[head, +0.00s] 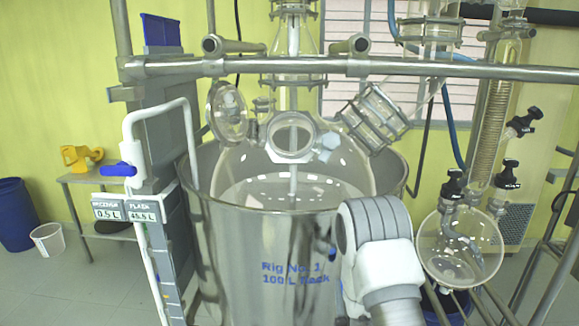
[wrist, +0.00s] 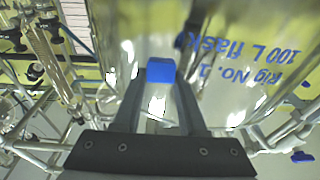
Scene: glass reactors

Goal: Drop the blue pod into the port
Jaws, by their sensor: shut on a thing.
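The blue pod (wrist: 161,70) sits between the tips of my gripper (wrist: 160,78) in the wrist view, and the gripper is shut on it. In the head view my white and grey wrist is in front of the steel vessel's right side, and the gripper is mostly hidden. A small blue spot shows at its left edge; I cannot tell if it is the pod. The glass flask (head: 240,172) sits in the vessel. Its round front port (head: 292,137) is up and left of my wrist, with an open round glass lid (head: 228,112) to its left.
The steel vessel (head: 255,270) is marked "Rig No. 1". A steel rail (head: 440,69) crosses above the flask. A clamped glass neck (head: 372,117) slants out right of the port. A round receiver flask (head: 460,250) hangs at right, and a grey display column (head: 165,190) stands left.

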